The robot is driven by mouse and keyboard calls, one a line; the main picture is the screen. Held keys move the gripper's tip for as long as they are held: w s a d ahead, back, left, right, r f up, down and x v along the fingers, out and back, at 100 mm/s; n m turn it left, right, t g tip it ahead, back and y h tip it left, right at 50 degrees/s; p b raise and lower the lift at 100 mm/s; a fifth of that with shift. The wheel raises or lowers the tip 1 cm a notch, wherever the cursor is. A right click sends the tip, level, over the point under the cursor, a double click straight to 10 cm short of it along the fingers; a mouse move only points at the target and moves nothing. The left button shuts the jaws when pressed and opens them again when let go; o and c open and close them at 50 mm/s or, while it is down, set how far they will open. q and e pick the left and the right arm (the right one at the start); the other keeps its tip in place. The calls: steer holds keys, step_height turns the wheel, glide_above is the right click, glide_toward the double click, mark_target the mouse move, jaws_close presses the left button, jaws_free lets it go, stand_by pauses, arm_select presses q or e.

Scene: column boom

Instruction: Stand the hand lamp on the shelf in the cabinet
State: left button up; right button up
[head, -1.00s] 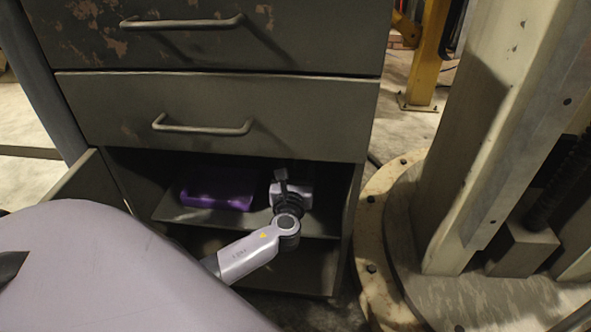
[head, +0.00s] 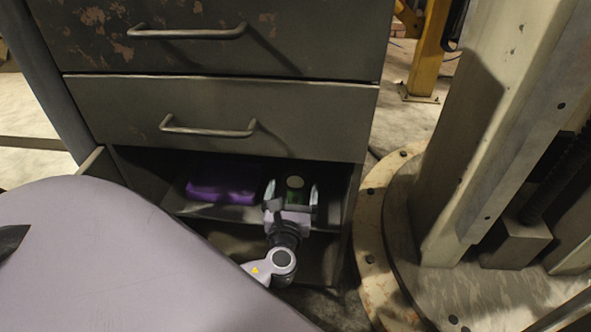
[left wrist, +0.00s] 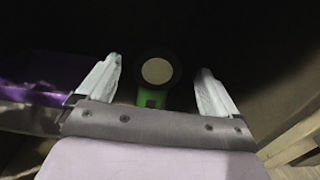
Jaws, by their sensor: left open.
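The hand lamp (head: 295,190), green with a pale round face, stands upright on the shelf (head: 240,213) inside the cabinet (head: 220,105). In the left wrist view the lamp (left wrist: 156,72) shows a dark rim around its pale disc and a green part below. My left gripper (head: 291,190) is open, with one finger on each side of the lamp. In the left wrist view the gripper's fingers (left wrist: 158,80) are spread wide, with gaps between them and the lamp. My right gripper is not in view.
A purple box (head: 222,190) lies on the shelf left of the lamp; it also shows in the left wrist view (left wrist: 40,75). Closed drawers with bar handles (head: 208,130) are above the opening. A large column on a round flange (head: 380,215) stands close on the right.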

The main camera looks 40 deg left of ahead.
arm_select(q)
steer(key=shift+v, duration=1.45)
